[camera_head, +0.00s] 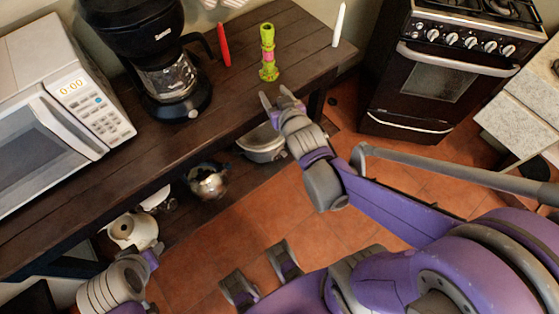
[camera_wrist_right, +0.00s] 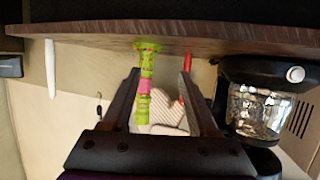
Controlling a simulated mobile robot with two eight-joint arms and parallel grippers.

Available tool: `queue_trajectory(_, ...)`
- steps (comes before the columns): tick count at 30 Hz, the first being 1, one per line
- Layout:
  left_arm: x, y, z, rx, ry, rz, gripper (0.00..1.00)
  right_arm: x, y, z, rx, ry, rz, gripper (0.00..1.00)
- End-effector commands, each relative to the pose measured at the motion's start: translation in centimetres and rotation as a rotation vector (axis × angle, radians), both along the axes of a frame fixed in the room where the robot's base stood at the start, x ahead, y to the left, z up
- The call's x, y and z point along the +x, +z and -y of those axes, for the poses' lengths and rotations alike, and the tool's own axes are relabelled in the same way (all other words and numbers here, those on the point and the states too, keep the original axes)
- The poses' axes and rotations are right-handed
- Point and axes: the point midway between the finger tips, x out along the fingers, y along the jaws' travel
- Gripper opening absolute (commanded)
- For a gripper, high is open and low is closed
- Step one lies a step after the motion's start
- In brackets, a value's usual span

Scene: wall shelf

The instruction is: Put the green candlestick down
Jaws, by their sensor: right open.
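The green candlestick (camera_head: 268,52), with a pink band, stands upright on the dark wooden shelf (camera_head: 290,30), near its front edge. My right gripper (camera_head: 283,98) is open and empty in front of the candlestick, apart from it. The right wrist view is upside down; there the candlestick (camera_wrist_right: 145,88) shows beyond the two open fingers (camera_wrist_right: 158,78), nearer one of them, with its base on the shelf (camera_wrist_right: 210,38). My left gripper (camera_head: 151,256) is low at the left, below the shelf's edge; its fingers are not clear.
A red candle (camera_head: 223,45) stands left of the candlestick and a white candle (camera_head: 339,25) right of it. A black coffee maker (camera_head: 165,75) and a microwave (camera_head: 60,110) stand further left. Pots sit below the shelf. A stove (camera_head: 440,80) stands at the right.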

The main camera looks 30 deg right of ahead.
Motion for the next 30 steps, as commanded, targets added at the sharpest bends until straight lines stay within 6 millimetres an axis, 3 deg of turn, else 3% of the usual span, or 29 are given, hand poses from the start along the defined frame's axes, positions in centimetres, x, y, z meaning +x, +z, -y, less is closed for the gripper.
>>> queue_trajectory(6,0.0,0.0,0.0,0.000,0.000,0.000,0.50,-9.0,-4.0,-6.2,0.071,0.101,-0.454,0.60)
queue_trajectory(9,0.0,0.0,0.0,0.000,0.000,0.000,0.50,-13.1,-5.1,-8.2,0.089,0.156,-0.611,0.60)
queue_trajectory(12,0.0,0.0,0.0,0.000,0.000,0.000,0.50,-16.0,-5.6,-9.4,0.099,0.196,-0.712,0.60)
queue_trajectory(17,0.0,0.0,0.0,0.000,0.000,0.000,0.50,-17.6,-5.9,-10.0,0.104,0.219,-0.773,0.60)
queue_trajectory(30,0.0,0.0,0.0,0.000,0.000,0.000,0.50,-17.6,-5.9,-10.0,0.104,0.217,-0.771,0.60)
